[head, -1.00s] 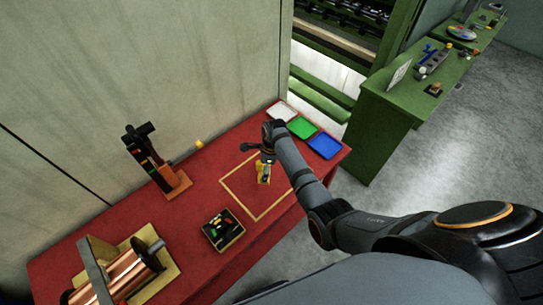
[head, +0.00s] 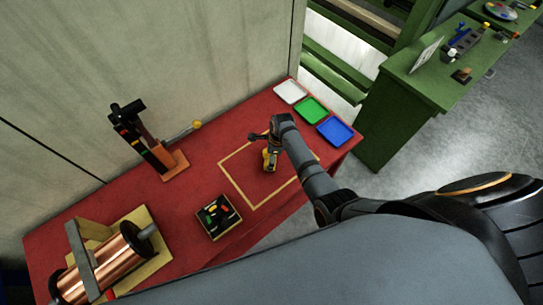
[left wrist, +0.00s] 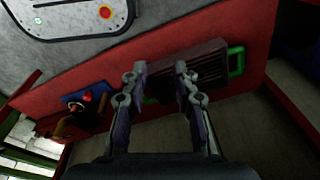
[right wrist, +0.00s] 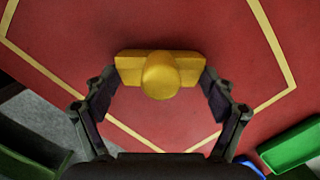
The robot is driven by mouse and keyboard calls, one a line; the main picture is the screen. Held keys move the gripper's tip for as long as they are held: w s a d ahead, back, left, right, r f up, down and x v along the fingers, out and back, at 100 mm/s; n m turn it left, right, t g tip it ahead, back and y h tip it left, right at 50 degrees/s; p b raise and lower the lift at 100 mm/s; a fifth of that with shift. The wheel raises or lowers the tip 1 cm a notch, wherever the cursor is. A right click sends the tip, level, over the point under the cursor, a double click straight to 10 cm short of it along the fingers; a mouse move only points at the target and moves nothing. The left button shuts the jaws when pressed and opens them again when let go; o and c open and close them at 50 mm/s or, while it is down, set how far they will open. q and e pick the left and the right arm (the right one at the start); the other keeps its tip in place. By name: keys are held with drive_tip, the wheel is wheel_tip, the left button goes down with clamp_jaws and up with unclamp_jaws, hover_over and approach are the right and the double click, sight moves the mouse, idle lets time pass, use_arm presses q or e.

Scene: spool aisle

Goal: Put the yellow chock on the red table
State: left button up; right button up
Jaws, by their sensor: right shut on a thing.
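The yellow chock (right wrist: 160,72) has a block body with a rounded knob facing the camera in the right wrist view. My right gripper (right wrist: 158,90) is shut on it, one finger at each end. In the head view the chock (head: 270,163) is partly hidden by my right gripper (head: 268,152). It is over the yellow outlined square on the red table (head: 185,200); I cannot tell whether it touches the tabletop. My left gripper (left wrist: 160,68) shows in the left wrist view with its fingers apart and nothing between them; it is not in the head view.
White (head: 291,92), green (head: 311,110) and blue (head: 335,132) trays stand at the table's far end. A box of small parts (head: 218,216), an orange-based stand (head: 174,166) and a copper spool (head: 105,270) occupy the near part. A green bench (head: 400,110) stands at right.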

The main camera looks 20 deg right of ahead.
drive_tip(key=shift+s+a, duration=0.1)
drive_tip(key=shift+a, duration=0.05)
drive_tip(key=o, duration=1.3)
drive_tip(key=shift+a, duration=0.1)
drive_tip(key=shift+o, duration=0.3)
drive_tip(key=shift+r, duration=0.15)
use_arm(q)
drive_tip(key=shift+s+a+f+b, duration=0.2)
drive_tip(key=shift+s+a, duration=0.15)
drive_tip(key=shift+s, duration=0.15)
drive_tip(key=shift+s+a+f+b, duration=0.1)
drive_tip(key=shift+s+a+f, duration=0.1)
drive_tip(key=shift+s+a, duration=0.25)
use_arm(e)
wheel_tip(320, 180, up, 12)
drive_tip(key=d, duration=0.2)
drive_tip(key=shift+s, duration=0.3)
use_arm(q)
drive_tip(key=shift+s+d, duration=0.1)
drive_tip(key=shift+s, duration=0.05)
use_arm(e)
drive_tip(key=shift+s, duration=0.1)
